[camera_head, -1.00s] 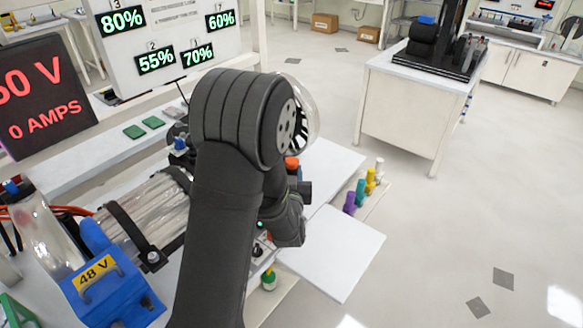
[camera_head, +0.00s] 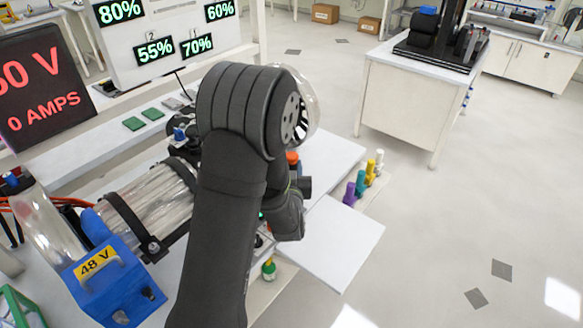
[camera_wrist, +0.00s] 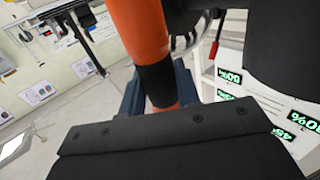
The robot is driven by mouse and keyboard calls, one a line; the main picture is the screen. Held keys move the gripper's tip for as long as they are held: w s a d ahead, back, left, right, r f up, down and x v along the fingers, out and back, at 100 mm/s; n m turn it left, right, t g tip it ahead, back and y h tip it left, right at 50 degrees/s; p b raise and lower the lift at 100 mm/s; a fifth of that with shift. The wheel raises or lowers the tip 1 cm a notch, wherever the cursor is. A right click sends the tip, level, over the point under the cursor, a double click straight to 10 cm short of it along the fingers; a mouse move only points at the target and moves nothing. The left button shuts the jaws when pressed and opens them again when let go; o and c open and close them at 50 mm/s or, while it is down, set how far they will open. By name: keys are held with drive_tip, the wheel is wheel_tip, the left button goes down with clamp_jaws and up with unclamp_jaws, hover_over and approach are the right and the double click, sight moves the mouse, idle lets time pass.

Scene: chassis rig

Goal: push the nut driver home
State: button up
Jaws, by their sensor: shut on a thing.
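In the wrist view an orange cylinder with a black band (camera_wrist: 138,28), which looks like the nut driver's handle, runs down between the dark blue fingers of my gripper (camera_wrist: 160,98). My gripper is shut on it. The black wrist housing hides its lower end, so I cannot tell how far it is seated. In the head view a small orange top (camera_head: 292,158) shows beside my arm, perhaps the same tool. My arm hides the fingers and the place below them there.
Purple (camera_head: 349,194), teal, yellow and white-topped pieces stand at the bench's right edge. A green piece (camera_head: 268,269) stands lower down. A blue 48 V box (camera_head: 118,290) and a clear cylinder (camera_head: 160,205) lie left of my arm. A white panel (camera_head: 335,245) is bare.

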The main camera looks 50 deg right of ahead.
drive_tip(key=shift+f, duration=2.25)
idle(0.9)
drive_tip(key=o, duration=1.1)
drive_tip(key=shift+c, duration=0.2)
drive_tip(key=shift+s+a, duration=0.1)
drive_tip(key=shift+a, duration=0.05)
drive_tip(key=v, duration=1.7)
drive_tip(key=shift+r, duration=0.1)
